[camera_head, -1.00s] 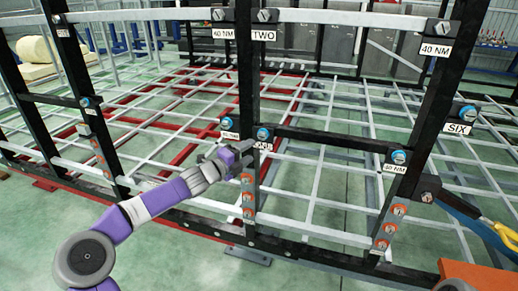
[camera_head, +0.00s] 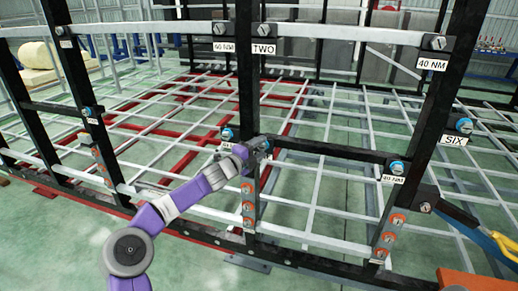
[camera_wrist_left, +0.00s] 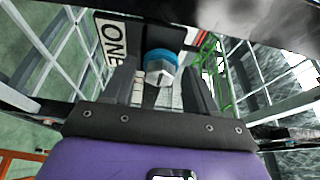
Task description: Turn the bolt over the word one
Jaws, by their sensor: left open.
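The bolt (camera_wrist_left: 160,66) over the word one has a grey hex head and a blue ring. It shows in the left wrist view, on a dark beam beside the white ONE label (camera_wrist_left: 110,45). My left gripper (camera_wrist_left: 162,90) is open, and the bolt head shows between its two fingers. I cannot tell whether the fingers touch it. In the head view my left gripper (camera_head: 259,145) is up against the middle black post and hides the bolt and its label. My right gripper is not in view.
Another blue-ringed bolt (camera_head: 227,134) sits just left of the gripper. The black post (camera_head: 246,70) and orange-ringed bolts (camera_head: 248,205) are close to my left arm. A TWO label (camera_head: 263,49) is above.

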